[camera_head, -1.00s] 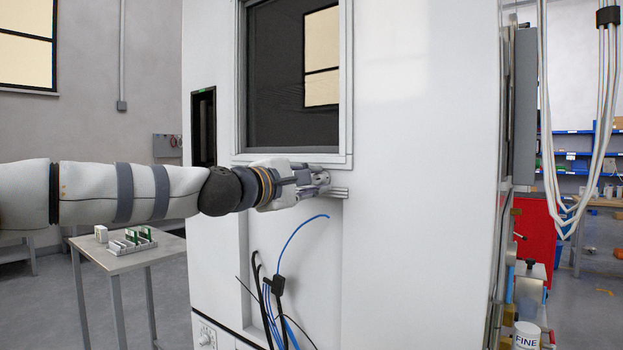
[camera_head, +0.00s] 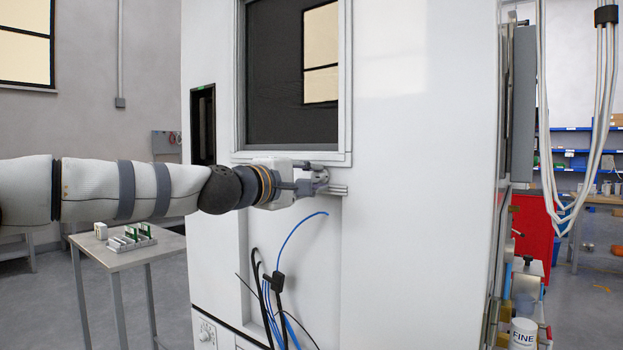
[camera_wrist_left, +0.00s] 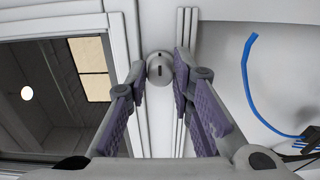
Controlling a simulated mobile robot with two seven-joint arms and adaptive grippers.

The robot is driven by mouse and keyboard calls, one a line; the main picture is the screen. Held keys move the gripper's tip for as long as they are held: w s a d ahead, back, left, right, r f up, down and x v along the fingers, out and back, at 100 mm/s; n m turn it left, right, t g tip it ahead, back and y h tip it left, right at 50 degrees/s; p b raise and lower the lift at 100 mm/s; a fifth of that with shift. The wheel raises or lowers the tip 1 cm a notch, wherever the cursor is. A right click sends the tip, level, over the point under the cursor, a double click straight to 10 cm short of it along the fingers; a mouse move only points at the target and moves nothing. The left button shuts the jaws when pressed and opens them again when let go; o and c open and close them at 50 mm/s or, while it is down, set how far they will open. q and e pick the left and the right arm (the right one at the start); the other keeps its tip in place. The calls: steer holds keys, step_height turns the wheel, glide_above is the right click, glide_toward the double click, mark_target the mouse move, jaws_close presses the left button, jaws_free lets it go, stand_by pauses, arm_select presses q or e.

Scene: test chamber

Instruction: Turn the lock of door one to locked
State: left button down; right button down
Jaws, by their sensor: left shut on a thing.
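The lock (camera_wrist_left: 159,67) shows in the left wrist view as a small round grey knob with dark slot marks. It sits on the white front of the large chamber, between the window frame and a vertical ridged strip. My left gripper (camera_head: 320,183) reaches the chamber front just below the window's lower right corner in the head view. In the left wrist view its two fingers stand on either side of the lock, shut on it. In the head view the gripper hides the lock. My right gripper is not in view.
The dark chamber window (camera_head: 292,75) is just above my left gripper. Black and blue cables (camera_head: 275,285) hang from the chamber front below. A small table (camera_head: 135,255) with a rack stands at the left. White hoses (camera_head: 560,200) hang at the right.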

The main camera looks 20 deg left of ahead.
arm_select(q)
steer(key=c, duration=1.4)
jaws_free()
steer(key=v, duration=1.2)
